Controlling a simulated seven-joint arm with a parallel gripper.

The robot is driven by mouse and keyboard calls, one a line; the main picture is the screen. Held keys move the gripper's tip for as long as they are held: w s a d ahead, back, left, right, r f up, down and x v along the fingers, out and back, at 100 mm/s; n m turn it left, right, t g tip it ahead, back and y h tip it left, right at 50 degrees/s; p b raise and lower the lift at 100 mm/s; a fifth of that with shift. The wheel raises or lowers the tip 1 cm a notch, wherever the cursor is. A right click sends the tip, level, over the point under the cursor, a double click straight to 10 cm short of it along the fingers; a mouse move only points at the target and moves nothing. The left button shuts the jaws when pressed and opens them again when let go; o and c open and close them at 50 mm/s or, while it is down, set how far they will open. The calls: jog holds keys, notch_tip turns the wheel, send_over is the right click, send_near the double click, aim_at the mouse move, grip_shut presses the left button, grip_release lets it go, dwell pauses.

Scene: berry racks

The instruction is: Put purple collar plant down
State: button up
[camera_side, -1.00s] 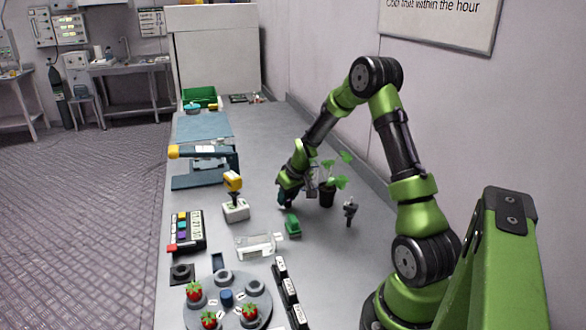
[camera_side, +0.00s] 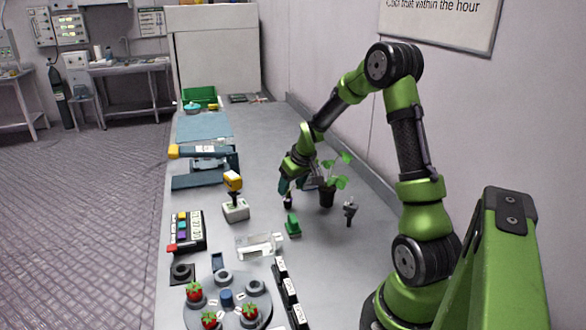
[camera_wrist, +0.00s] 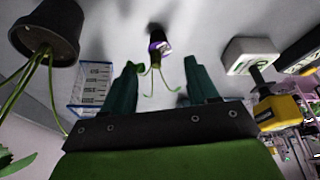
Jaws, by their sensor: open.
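The purple collar plant (camera_wrist: 158,42) shows in the wrist view as a small dark pot with a purple band and thin pale green stems. It stands on the bench just beyond my fingertips, with its stems reaching back between the fingers. In the side view the small dark pot (camera_side: 288,203) is below my gripper (camera_side: 285,187). My gripper (camera_wrist: 160,66) is open, with its two teal fingers apart on either side of the stems and not closed on anything.
A larger dark pot with a leafy plant (camera_side: 327,198) stands close to the right of my gripper. Bare bench lies behind.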

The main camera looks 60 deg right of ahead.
jog(key=s+a+r+t, duration=0.1)
jog(key=s+a+r, duration=0.3)
jog(key=a+r, duration=1.05)
jog(key=s+a+r+t+y, duration=0.2)
jog(key=s+a+r+y, duration=0.1)
jog(key=s+a, duration=0.8)
jog(key=a, duration=0.4)
jog(key=shift+s+a+n+y, duration=0.15)
jog(key=shift+n+y, duration=0.15)
jog(key=shift+y, duration=0.1)
jog(key=shift+r, duration=0.15)
